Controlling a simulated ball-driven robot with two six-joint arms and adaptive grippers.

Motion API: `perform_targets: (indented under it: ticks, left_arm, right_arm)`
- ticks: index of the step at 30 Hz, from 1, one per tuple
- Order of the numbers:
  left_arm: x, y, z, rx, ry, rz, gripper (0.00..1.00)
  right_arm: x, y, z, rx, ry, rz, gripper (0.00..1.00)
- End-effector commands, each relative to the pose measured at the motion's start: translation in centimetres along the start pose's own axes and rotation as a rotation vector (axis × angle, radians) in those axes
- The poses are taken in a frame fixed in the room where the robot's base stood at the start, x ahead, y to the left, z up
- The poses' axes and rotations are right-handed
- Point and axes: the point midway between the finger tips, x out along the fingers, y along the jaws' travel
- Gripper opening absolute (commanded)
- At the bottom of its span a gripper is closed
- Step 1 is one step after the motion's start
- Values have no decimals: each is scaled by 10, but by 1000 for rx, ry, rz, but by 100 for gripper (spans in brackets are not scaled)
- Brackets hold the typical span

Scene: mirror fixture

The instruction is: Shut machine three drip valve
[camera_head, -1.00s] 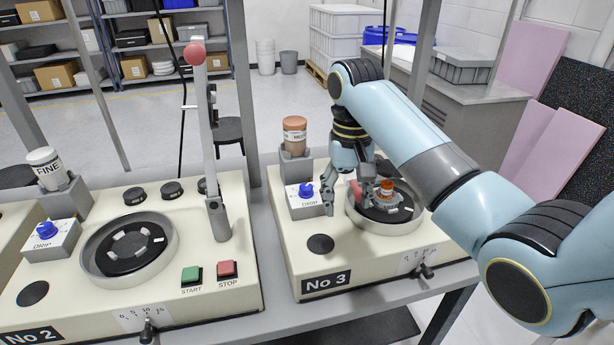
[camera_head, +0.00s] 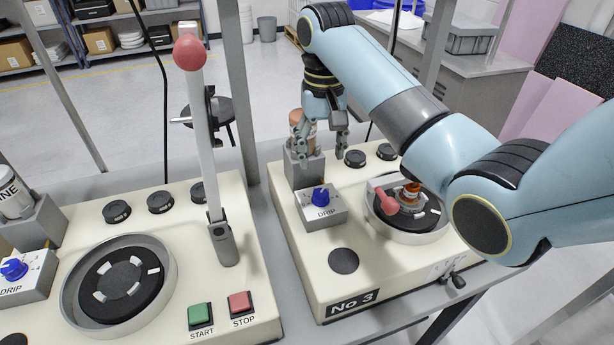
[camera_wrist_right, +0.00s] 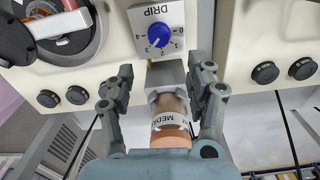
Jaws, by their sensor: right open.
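Machine three's drip valve (camera_head: 320,196) is a blue knob on a grey DRIP box (camera_head: 322,213) at the left of the No 3 machine (camera_head: 290,205). Behind the box, a brown-topped bottle (camera_wrist_right: 170,108) stands in a grey holder (camera_head: 306,172). My right gripper (camera_head: 321,154) is open, its fingers on either side of the bottle, apparently not touching it, and clear of the knob. My left gripper is out of view.
The No 2 machine (camera_head: 50,245) stands left across a narrow gap, with an upright red-knobbed lever (camera_head: 190,52).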

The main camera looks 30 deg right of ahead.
Motion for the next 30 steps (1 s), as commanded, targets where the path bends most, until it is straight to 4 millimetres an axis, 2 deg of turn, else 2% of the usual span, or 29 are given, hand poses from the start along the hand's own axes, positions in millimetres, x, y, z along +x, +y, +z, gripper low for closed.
perform_targets:
  ticks: [5, 12, 18, 24, 30]
  left_arm:
    - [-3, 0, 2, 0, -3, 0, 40]
    - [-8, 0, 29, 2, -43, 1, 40]
    - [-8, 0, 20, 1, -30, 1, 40]
    - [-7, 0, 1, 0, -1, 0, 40]
    - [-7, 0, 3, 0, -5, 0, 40]
  right_arm:
    - [17, 0, 1, 0, -6, 1, 55]
    - [65, 0, 2, 0, -5, 2, 55]
    - [96, 0, 1, 0, -4, 1, 55]
    - [108, 0, 1, 0, -1, 0, 55]
    - [108, 0, 1, 0, -1, 0, 55]
